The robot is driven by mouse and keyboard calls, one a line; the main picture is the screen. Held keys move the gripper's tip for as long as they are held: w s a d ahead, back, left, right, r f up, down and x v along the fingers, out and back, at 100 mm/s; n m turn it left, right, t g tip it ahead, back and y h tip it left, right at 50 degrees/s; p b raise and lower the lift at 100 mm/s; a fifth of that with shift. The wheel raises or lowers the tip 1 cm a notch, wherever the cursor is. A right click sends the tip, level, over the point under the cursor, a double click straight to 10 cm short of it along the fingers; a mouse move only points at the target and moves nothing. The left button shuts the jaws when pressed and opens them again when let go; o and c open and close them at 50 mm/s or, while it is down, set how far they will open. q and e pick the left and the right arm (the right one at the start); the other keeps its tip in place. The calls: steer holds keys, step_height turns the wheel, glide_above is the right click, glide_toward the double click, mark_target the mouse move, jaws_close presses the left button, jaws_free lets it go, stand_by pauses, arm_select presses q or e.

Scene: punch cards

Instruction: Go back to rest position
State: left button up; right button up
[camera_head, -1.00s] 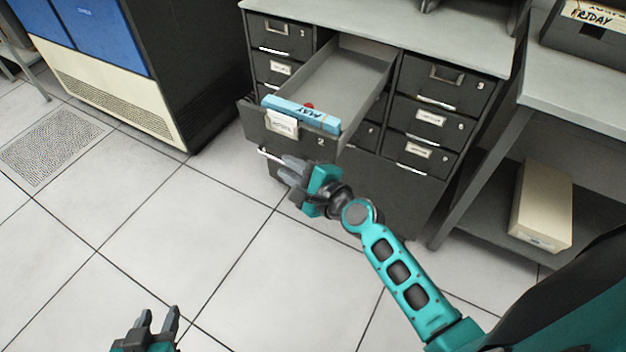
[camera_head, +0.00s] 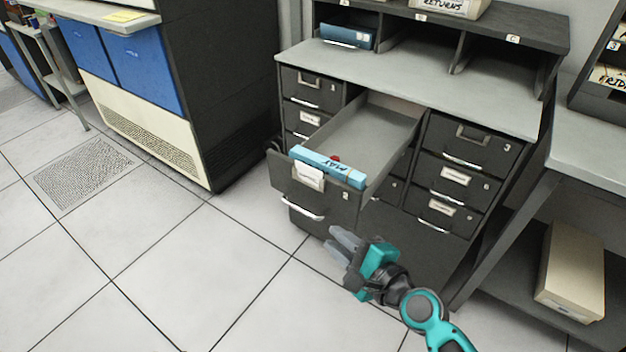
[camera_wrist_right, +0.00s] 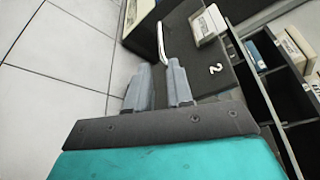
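My right gripper (camera_head: 338,240) is open and empty, in front of the cabinet and below the right of the open drawer's handle (camera_head: 302,208). The gripper is apart from the handle. In the right wrist view a gap shows between the two grey fingers (camera_wrist_right: 160,80), with the handle (camera_wrist_right: 161,42) beyond them. Drawer 2 (camera_head: 335,208) is pulled out. A light blue card pack marked MAY (camera_head: 328,168) lies across its front end, with a small red spot behind it. My left gripper is out of view.
The dark cabinet (camera_head: 440,235) has several shut drawers and a grey top with a shelf unit holding a blue box (camera_head: 347,36). A side table with a beige box (camera_head: 572,275) stands right. A blue-panelled machine (camera_head: 140,60) stands left. Open tiled floor lies in front.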

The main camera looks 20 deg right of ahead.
steer(key=s+f+n+g+h, duration=0.1)
steer(key=s+f+n, duration=0.3)
steer(key=n, duration=0.7)
steer(key=s+f+n+g+h, duration=0.2)
steer(key=s+f+n+g, duration=0.1)
steer(key=n, duration=0.9)
steer(key=shift+s+d+f, duration=0.4)
steer(key=shift+s+f, duration=0.5)
steer(key=shift+s, duration=0.3)
steer(key=shift+p, duration=0.3)
